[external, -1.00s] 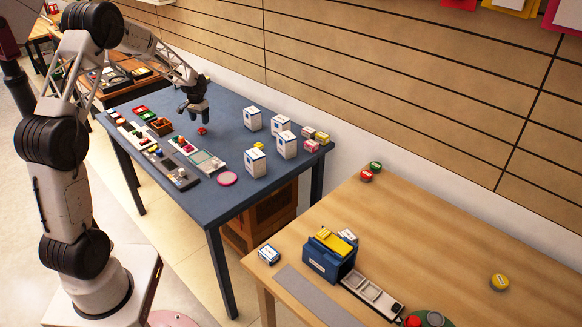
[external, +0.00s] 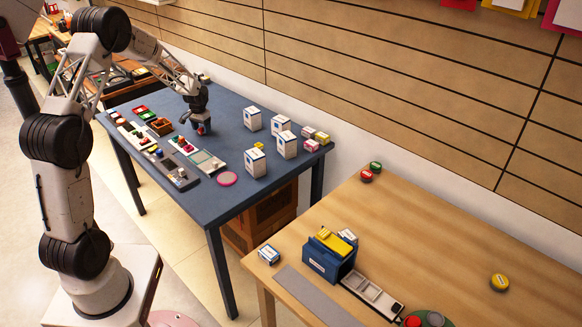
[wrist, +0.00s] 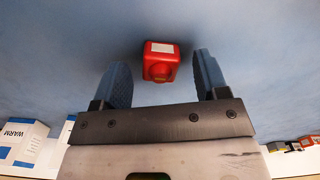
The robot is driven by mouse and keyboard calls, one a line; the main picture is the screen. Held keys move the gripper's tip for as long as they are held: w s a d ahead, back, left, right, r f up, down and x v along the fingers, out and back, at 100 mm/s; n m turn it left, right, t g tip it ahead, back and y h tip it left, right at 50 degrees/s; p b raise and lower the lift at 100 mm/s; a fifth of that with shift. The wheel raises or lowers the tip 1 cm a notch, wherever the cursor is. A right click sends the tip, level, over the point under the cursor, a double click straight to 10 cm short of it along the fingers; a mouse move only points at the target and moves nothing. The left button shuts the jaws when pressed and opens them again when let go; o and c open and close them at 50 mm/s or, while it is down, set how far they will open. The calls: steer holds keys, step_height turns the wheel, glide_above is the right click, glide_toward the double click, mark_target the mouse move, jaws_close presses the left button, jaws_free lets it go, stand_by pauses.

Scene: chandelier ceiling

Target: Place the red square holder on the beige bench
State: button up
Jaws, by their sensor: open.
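The red square holder (wrist: 160,60) sits on the blue table (external: 222,110). In the wrist view it has a white label on one face and lies between and slightly beyond my two fingertips. My gripper (wrist: 163,75) is open, with a finger on each side of the holder and a gap showing on both sides. In the external view my gripper (external: 198,126) is low over the table and hides most of the holder. The beige bench (external: 430,240) is at the lower right, apart from the blue table.
White boxes (external: 256,162) stand right of my gripper on the blue table. Trays of small parts (external: 171,172) and a pink disc (external: 228,179) lie in front. The bench holds a blue bin (external: 328,262), a grey tray (external: 372,296) and a yellow round item (external: 500,282); its middle is clear.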

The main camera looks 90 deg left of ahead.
steer(key=c, duration=1)
steer(key=shift+r, duration=0.15)
steer(key=shift+r, duration=4.9)
steer(key=shift+w, duration=0.15)
